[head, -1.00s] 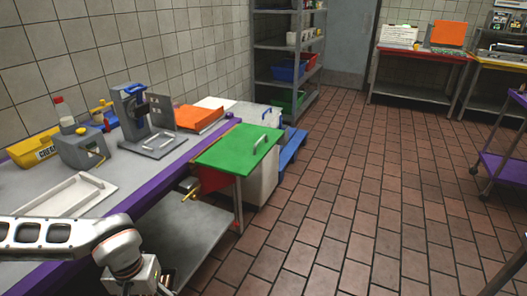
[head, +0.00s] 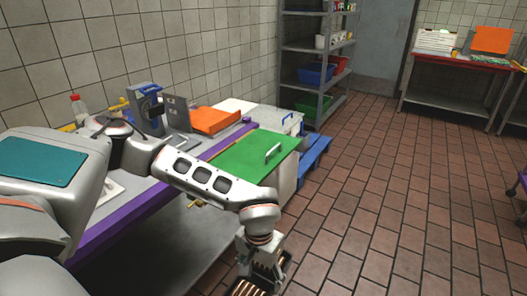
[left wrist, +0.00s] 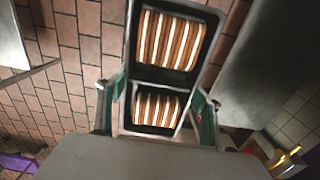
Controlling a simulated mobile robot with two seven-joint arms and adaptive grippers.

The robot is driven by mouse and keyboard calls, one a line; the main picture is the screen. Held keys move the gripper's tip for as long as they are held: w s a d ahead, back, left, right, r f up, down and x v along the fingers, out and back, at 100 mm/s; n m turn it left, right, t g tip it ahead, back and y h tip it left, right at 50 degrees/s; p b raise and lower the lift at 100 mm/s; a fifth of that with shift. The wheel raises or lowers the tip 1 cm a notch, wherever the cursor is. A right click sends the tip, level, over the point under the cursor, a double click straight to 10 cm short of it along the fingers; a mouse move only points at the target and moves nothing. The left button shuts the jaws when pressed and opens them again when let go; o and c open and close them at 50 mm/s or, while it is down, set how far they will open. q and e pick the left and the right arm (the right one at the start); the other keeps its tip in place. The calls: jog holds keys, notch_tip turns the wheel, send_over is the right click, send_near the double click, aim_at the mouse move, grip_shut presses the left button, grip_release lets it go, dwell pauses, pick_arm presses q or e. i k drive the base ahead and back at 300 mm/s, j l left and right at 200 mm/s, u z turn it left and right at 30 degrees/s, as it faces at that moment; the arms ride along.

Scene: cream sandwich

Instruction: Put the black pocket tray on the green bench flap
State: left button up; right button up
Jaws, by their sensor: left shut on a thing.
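The black pocket tray (left wrist: 160,75) fills the middle of the left wrist view, its pockets holding brown-and-cream striped contents. My left gripper (left wrist: 158,105) is shut on the tray, with a green-padded finger on each side. In the head view my left gripper (head: 262,268) is low in the picture, and only part of the tray (head: 246,288) shows at the bottom edge. The green bench flap (head: 245,158) lies flat at the bench end, with a pale handle on top. It is beyond the gripper and apart from it. My right gripper is not in view.
The grey bench with a purple edge (head: 115,228) holds a grey machine (head: 148,108) and an orange item (head: 213,120). A blue pallet (head: 315,150) is on the floor behind the flap. The flap's top looks clear except for its handle. Open tiled floor lies right.

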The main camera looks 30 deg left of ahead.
aim_at(249, 149)
jog(key=i, duration=2.1)
jog(key=i+u, duration=0.1)
jog(key=i, duration=0.35)
jog(key=i+l+u, duration=0.15)
jog(key=i, duration=0.25)
